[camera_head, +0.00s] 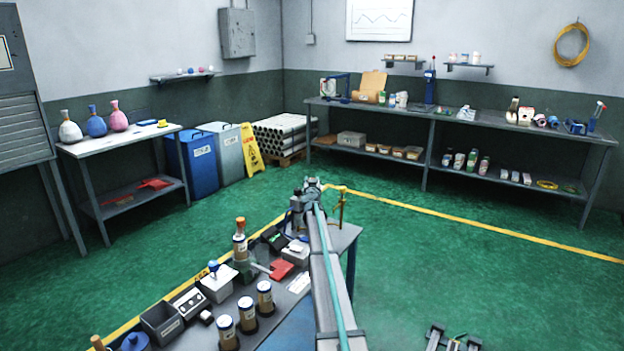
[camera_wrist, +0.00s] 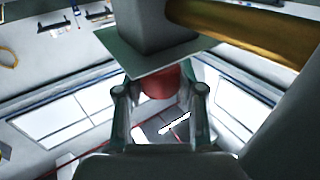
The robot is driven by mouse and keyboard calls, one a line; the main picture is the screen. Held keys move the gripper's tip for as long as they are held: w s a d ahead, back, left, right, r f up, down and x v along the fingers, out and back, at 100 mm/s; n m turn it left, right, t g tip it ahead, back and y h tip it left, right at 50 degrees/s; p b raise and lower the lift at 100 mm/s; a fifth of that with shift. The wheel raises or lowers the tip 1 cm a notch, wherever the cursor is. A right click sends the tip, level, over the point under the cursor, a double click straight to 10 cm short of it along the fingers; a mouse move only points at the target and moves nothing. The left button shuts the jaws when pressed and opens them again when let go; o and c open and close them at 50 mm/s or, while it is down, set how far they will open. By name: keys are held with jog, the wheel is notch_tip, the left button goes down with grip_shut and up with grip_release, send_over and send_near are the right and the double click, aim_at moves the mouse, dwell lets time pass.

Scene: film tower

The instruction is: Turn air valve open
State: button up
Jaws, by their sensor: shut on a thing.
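In the wrist view my gripper (camera_wrist: 159,92) has its two fingers on either side of a small red rounded piece (camera_wrist: 158,82), and it is shut on it. The red piece sits against a grey-green square plate (camera_wrist: 150,57) with a grey block behind it. A thick brass-coloured pipe (camera_wrist: 225,25) runs off to the upper right. In the head view my arm reaches to the far end of the workbench, beside a thin brass upright fitting (camera_head: 341,207). The fingers cannot be made out there. I cannot tell which way the valve is turned.
The workbench near me holds brown jars (camera_head: 265,298), a grey open box (camera_head: 162,322), a white-topped box (camera_head: 217,284) and a red flat piece (camera_head: 281,269). Blue (camera_head: 195,165) and grey bins stand behind, by a yellow sign (camera_head: 251,150).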

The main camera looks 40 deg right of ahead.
jog(key=o, duration=1.2)
jog(key=shift+c, duration=0.2)
jog(key=shift+r, duration=0.15)
jog(key=shift+r, duration=4.8)
